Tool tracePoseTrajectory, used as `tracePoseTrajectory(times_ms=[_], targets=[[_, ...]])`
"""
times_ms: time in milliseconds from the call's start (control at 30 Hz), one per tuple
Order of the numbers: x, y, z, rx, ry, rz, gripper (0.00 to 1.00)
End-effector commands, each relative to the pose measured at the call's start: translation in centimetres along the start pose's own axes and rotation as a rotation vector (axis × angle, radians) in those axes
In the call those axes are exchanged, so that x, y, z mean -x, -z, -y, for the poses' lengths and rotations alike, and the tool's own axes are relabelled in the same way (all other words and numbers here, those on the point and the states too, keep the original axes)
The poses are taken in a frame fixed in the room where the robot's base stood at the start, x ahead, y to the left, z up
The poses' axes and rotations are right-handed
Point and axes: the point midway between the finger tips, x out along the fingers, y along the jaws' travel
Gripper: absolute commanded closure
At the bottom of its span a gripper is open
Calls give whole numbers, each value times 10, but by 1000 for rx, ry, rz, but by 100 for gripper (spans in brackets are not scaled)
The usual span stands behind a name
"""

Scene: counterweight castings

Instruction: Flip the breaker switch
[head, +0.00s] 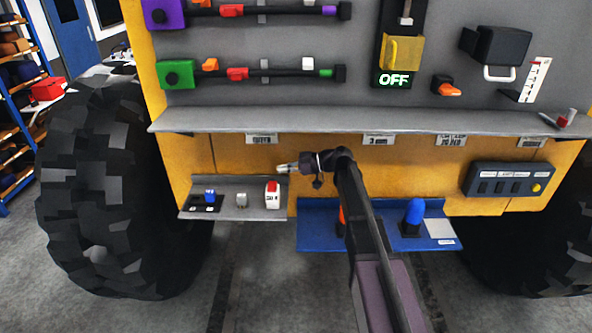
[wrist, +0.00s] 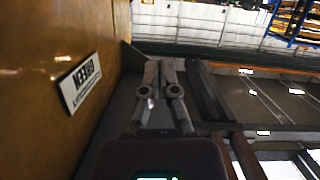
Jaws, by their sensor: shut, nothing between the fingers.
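The breaker switch (head: 402,52) is on the grey panel at the upper right of centre in the head view. It has a black backing, a yellow cover and a lit sign reading OFF. A metal lever part shows above the cover, cut by the frame's top edge. My gripper (head: 281,168) is shut and empty, pointing left in front of the yellow panel, below the grey ledge. It is well below and left of the switch, apart from it. In the wrist view my closed fingers (wrist: 160,95) show nothing between them; the switch is not in that view.
A grey ledge (head: 340,122) juts out between my gripper and the switch. A small grey shelf (head: 225,211) with small parts and a blue tray (head: 320,240) lie below. Large tyres (head: 105,190) flank the panel. A GREEN label (wrist: 80,84) is beside my fingers.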

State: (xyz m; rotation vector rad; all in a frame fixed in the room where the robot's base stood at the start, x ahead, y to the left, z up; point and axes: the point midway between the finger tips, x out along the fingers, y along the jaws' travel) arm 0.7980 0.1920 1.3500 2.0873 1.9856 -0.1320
Motion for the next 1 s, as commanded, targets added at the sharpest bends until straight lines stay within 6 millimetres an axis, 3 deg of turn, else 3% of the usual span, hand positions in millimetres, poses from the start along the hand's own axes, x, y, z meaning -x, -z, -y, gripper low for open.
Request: tracePoseTrajectory(times_ms=[167,600,1000], targets=[[-29,-2,0,0,2,0,100],[-33,-34,0,-1,0,0,100],[-34,-39,0,-1,0,0,100]])
